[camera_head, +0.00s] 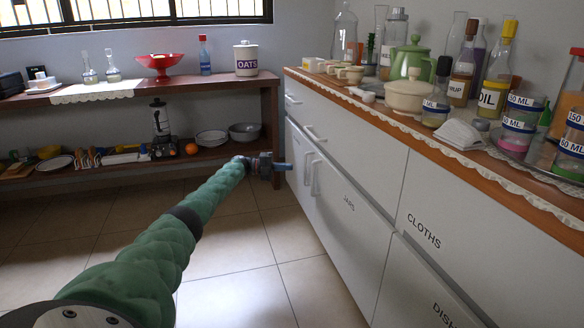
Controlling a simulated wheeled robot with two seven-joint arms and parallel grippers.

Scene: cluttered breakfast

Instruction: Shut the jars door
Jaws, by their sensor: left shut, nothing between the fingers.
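The white cabinet door labelled JARS (349,222) is in the lower part of the counter cabinet, right of centre. It looks nearly flush with the cabinet front; I cannot tell whether a small gap remains. Upright bar handles (315,178) show near its far edge. My left arm reaches from the bottom left, and my left gripper (284,166) is shut and empty at its far end. It points right toward the cabinet front, a little left of the handles. I cannot tell whether it touches the cabinet. My right gripper is not in view.
The countertop (437,131) holds many bottles, labelled jars, a green teapot (410,60) and a cream pot (406,95). A wooden shelf unit (200,86) with dishes stands along the back wall. The tiled floor (245,255) before the cabinet is clear.

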